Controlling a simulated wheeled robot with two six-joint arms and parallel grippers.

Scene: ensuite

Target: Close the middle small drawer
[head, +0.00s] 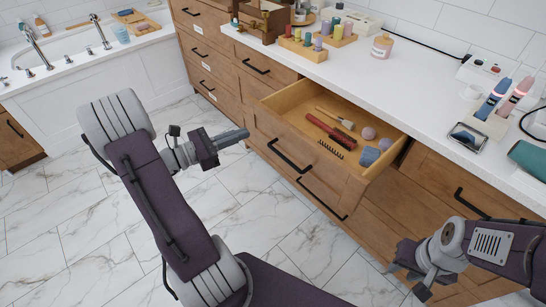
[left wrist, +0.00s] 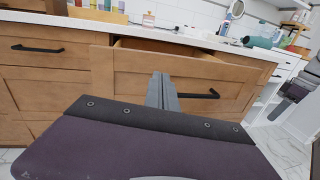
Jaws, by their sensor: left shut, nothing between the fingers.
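The open wooden drawer (head: 318,180) is in the top row of the cabinet, in the middle of the head view. It is pulled well out, with a black bar handle on its front. Inside lie a red brush, a wooden-handled brush, a black comb and several small purple and pink items. The drawer front (left wrist: 130,70) also shows in the left wrist view. My left gripper (head: 240,136) is shut and empty, pointing toward the drawer front from the left; whether it touches is not clear. It shows in the left wrist view (left wrist: 163,92). My right gripper (head: 408,272) is low at the right, its fingertips unclear.
The white countertop (head: 400,85) above holds bottles, a wooden organizer, a candle jar (head: 382,46) and styling tools (head: 505,98). Closed drawers (head: 255,68) flank the open one. A bathtub (head: 95,70) stands at the far left. The marble floor (head: 110,225) is clear.

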